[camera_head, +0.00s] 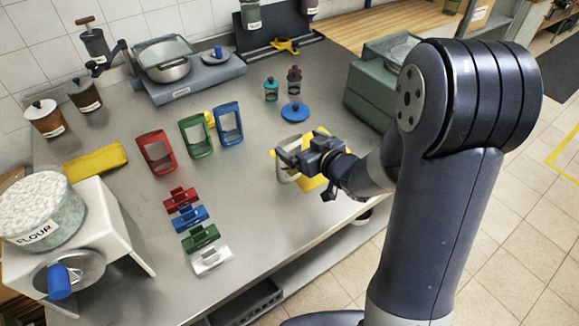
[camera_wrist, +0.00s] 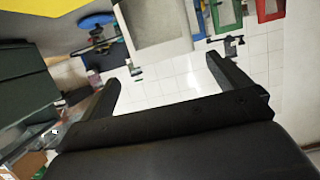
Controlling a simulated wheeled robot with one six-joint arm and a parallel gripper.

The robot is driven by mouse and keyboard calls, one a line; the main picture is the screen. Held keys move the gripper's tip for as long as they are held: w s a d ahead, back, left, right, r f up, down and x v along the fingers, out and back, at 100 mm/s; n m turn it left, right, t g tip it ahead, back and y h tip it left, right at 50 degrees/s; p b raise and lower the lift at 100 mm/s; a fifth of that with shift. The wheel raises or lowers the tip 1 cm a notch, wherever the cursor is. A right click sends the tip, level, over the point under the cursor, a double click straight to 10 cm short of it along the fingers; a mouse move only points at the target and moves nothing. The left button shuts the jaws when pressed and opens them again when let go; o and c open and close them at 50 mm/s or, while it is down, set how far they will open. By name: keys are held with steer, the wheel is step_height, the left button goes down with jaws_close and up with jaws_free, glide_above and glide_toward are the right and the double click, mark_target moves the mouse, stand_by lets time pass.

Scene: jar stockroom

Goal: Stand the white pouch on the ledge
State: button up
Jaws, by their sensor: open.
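A white-rimmed, pouch-like piece (camera_head: 287,175) stands at my gripper near the table's right edge. It resembles the coloured windowed pieces, and I take it for the white pouch. My gripper (camera_head: 284,153) is open beside its top, partly covering it. In the wrist view a pale panel (camera_wrist: 155,32), seemingly the same piece, lies ahead between the two spread fingers (camera_wrist: 163,72). I cannot tell whether they touch it. A yellow block or surface (camera_head: 314,181) lies directly behind and below my gripper. I cannot tell for sure which surface is the ledge.
Red (camera_head: 155,172), green (camera_head: 197,152) and blue (camera_head: 230,140) windowed pieces stand mid-table. Several coloured clip-like holders, including a white one (camera_head: 212,262), form a row in front. A green scale (camera_head: 368,98) stands right.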

mark_target(292, 144)
steer(key=shift+w+a+f, duration=1)
steer(key=shift+w+a, duration=0.2)
steer(key=shift+w+a+f+p, duration=0.2)
steer(key=shift+w+a+p, duration=0.15)
steer(key=shift+w, duration=0.2)
steer(key=c, duration=1.4)
